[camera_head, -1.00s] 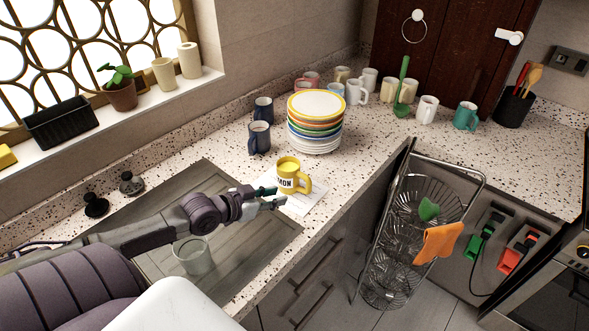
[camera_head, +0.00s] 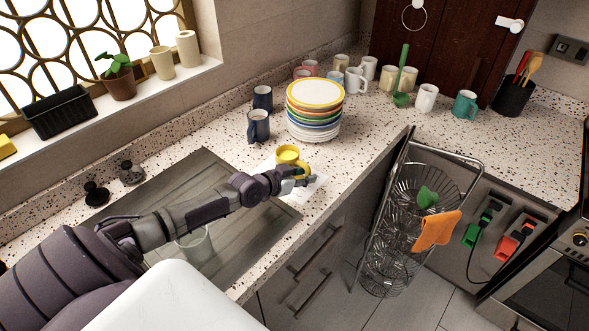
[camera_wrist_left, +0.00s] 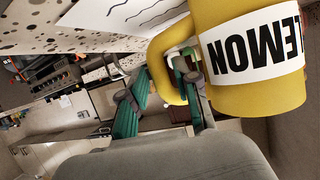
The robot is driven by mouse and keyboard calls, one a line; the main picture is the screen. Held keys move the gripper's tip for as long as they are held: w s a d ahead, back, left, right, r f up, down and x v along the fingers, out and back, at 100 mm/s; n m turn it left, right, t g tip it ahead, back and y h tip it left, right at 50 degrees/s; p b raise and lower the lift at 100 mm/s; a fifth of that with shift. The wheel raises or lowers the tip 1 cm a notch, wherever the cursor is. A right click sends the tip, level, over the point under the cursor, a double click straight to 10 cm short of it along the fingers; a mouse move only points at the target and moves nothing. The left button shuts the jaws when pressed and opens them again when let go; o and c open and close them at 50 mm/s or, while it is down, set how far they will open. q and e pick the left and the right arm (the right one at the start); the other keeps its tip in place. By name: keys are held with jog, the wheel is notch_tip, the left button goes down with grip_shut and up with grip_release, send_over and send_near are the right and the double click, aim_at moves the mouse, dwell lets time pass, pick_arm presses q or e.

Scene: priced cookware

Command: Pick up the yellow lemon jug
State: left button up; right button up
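The yellow lemon jug (camera_head: 287,155) stands on a white sheet on the counter by the sink, partly hidden behind my left gripper (camera_head: 303,179). In the left wrist view the jug (camera_wrist_left: 275,92) fills the upper right, with its "LEMON" label upside down. Its yellow handle (camera_wrist_left: 160,68) passes between the two green fingers of my left gripper (camera_wrist_left: 165,92). One finger shows inside the handle loop and the other outside it. The fingers look apart, with a gap to the handle. My right gripper is not in view.
A stack of coloured plates (camera_head: 314,112) and dark blue mugs (camera_head: 258,126) stand behind the jug. The sink (camera_head: 210,190) holds a glass-like cup (camera_head: 195,245). A wire rack (camera_head: 395,235) stands beyond the counter edge. More mugs line the back.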

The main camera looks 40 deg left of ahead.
aim_at(309, 168)
pick_arm(q)
jog(key=shift+x, duration=0.95)
jog(key=shift+s+a, duration=0.1)
jog(key=shift+c, duration=0.5)
grip_shut()
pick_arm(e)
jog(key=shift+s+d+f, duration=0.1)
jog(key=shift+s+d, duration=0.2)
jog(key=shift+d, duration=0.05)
pick_arm(q)
jog(key=shift+r, duration=0.3)
jog(key=shift+r, duration=1.85)
jog(key=s+d+r, duration=0.1)
jog(key=d+r, duration=0.2)
jog(key=d, duration=0.2)
jog(key=s+d+r+b, duration=0.1)
jog(key=d+r, duration=0.2)
jog(key=d, duration=0.3)
jog(key=shift+d+r, duration=0.15)
jog(key=shift+r, duration=0.15)
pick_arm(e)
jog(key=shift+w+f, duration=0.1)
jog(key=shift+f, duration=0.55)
